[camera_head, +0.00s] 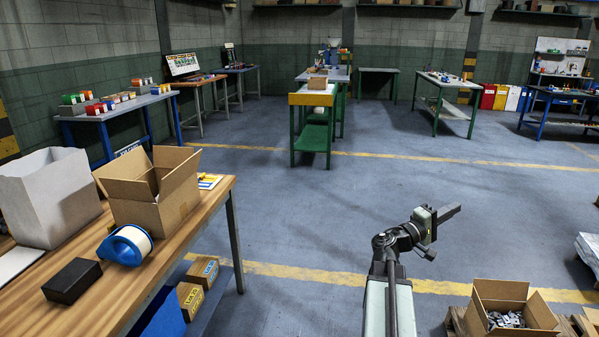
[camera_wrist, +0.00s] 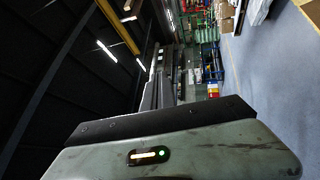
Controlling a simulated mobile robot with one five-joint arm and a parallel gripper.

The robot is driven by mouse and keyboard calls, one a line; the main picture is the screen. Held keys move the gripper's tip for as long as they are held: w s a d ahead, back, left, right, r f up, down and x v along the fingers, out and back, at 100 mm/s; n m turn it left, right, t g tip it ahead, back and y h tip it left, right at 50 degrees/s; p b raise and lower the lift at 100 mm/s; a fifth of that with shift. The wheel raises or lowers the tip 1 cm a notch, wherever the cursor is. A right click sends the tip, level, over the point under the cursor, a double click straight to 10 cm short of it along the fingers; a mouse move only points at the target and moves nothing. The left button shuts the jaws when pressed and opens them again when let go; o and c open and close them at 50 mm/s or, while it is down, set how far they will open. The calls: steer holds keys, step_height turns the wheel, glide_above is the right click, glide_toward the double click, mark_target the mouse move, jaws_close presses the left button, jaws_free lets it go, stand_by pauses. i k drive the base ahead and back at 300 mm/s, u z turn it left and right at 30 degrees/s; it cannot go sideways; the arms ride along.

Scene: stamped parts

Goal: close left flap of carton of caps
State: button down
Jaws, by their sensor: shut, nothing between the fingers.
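An open brown cardboard carton (camera_head: 155,212) stands on the wooden bench at the left in the head view, with its flaps raised and its inside hidden. A second open carton (camera_head: 488,297) sits low at the bottom right with small grey-white parts in it and flaps spread. I cannot tell from the pictures which one holds caps. My gripper (camera_head: 450,213) is shut and empty, held out over open floor, pointing right and apart from both cartons. In the wrist view my gripper (camera_wrist: 158,90) shows as dark shut fingers.
The wooden bench (camera_head: 203,222) also carries a white bag (camera_head: 50,198), a blue tape roll (camera_head: 127,246) and a black box (camera_head: 72,281). Small cartons (camera_head: 190,298) lie below it. A wooden pallet (camera_head: 455,326) is under the lower-right carton. The middle floor is clear.

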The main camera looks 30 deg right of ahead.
mark_target(122, 189)
steer(key=u, duration=2.25)
steer(key=i, duration=1)
steer(key=z, duration=0.05)
